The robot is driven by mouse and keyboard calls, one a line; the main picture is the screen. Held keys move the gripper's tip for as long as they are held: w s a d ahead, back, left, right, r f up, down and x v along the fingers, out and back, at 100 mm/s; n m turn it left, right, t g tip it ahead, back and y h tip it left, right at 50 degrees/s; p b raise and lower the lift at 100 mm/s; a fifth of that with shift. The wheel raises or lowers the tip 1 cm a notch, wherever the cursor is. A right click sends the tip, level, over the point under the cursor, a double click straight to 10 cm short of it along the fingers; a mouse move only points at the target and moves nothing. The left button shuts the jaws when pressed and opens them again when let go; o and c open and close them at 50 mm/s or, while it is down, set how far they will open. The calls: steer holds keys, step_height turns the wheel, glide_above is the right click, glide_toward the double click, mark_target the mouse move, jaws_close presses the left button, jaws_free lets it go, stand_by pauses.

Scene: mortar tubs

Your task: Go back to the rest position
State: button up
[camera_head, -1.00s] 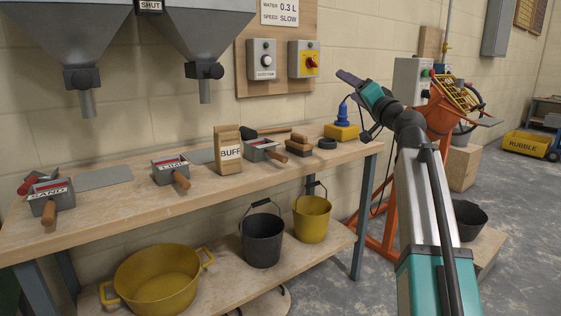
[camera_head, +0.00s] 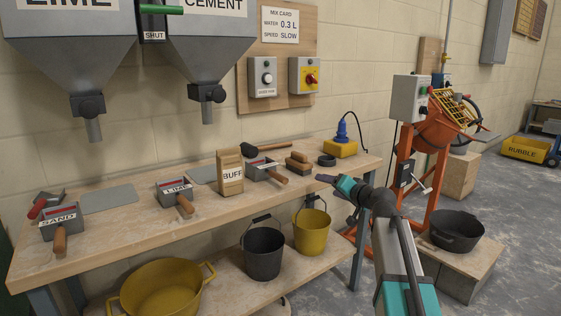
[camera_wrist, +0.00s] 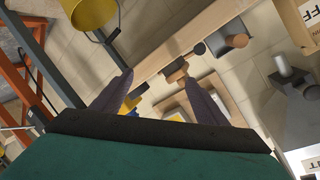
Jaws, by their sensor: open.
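My gripper (camera_head: 325,179) is in front of the right end of the workbench (camera_head: 110,228), above the floor side of its front edge. In the wrist view my gripper (camera_wrist: 155,97) shows two dark fingers spread apart with nothing between them. My teal and grey arm reaches up from the bottom right of the head view. The gripper appears apart from the bench and the things on it.
On the bench stand the sand box (camera_head: 60,224), lime box (camera_head: 174,193), buff bag (camera_head: 230,172) and yellow block with blue plug (camera_head: 341,148). A black bucket (camera_head: 263,253) and yellow bucket (camera_head: 311,232) are below. An orange mixer (camera_head: 432,133) stands right.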

steer(key=s+a+f+g+h+p, duration=0.1)
steer(key=s+a+f+g+p, duration=0.2)
steer(key=f, duration=0.7)
steer(key=s+f+g+p, duration=0.2)
steer(key=s+f+p, duration=0.15)
steer(key=f, duration=0.65)
steer(key=s+a+f+n+g+h+p, duration=0.15)
steer(key=s+f+g+p, duration=0.4)
steer(key=s+f, duration=0.95)
steer(key=s+d+f+n+g+h+p, duration=0.1)
steer(key=s+f+g+p, duration=0.1)
steer(key=s, duration=1.1)
steer(key=s+d+f+g+h+p, duration=0.1)
steer(key=s+f+g+p, duration=0.2)
steer(key=s, duration=0.9)
steer(key=s+d+f+n+g+h+p, duration=0.1)
steer(key=s+p, duration=0.5)
steer(key=s, duration=0.7)
step_height(320, 180, down, 2)
steer(key=d+g, duration=0.1)
steer(key=g, duration=0.1)
steer(key=shift+s+f+n+g+h, duration=0.15)
steer(key=shift+s+n+g+h, duration=0.15)
steer(key=shift+n+g+h, duration=0.05)
